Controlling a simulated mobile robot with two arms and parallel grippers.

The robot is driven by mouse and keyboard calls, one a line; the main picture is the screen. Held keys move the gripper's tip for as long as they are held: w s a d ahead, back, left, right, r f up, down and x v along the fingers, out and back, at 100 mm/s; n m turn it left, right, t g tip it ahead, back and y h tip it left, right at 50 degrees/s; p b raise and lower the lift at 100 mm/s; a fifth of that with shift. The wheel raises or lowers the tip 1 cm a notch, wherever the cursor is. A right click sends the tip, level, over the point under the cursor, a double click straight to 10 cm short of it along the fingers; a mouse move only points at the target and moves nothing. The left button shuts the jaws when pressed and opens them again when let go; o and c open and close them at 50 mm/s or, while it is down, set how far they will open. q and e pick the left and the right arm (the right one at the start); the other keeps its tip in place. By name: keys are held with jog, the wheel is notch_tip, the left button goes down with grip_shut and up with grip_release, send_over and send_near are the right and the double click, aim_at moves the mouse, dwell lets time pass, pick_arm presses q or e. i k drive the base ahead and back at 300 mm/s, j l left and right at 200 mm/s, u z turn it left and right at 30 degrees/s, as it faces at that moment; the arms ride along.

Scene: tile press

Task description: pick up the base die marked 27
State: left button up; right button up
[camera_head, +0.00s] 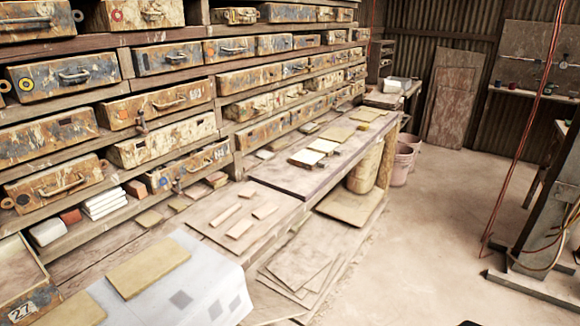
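The number 27 shows at the lower left corner, on the worn front of a box-like drawer (38,296). The drawer looks open at the top and is cut off by the picture's edge. Its inside shows only in part, and I cannot make out a die in it. I cannot tell any separate base die marked 27 elsewhere in view. Neither of my grippers is in view.
A white sheet (205,268) with a tan slab (149,267) covers the near bench. Drawers with metal handles (62,78) fill the left wall. White blocks (104,203) lie on a shelf.

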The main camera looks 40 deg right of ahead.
aim_at(325, 147)
jog(key=l+z, duration=0.25)
jog(key=l, duration=0.35)
jog(key=i+l+z, duration=0.25)
jog(key=l, duration=0.3)
jog(key=k+l+z, duration=0.2)
jog(key=l, duration=0.15)
jog(key=k+l+z, duration=0.15)
jog(key=l, duration=0.2)
jog(key=k+l+z, duration=0.2)
jog(key=l, duration=0.2)
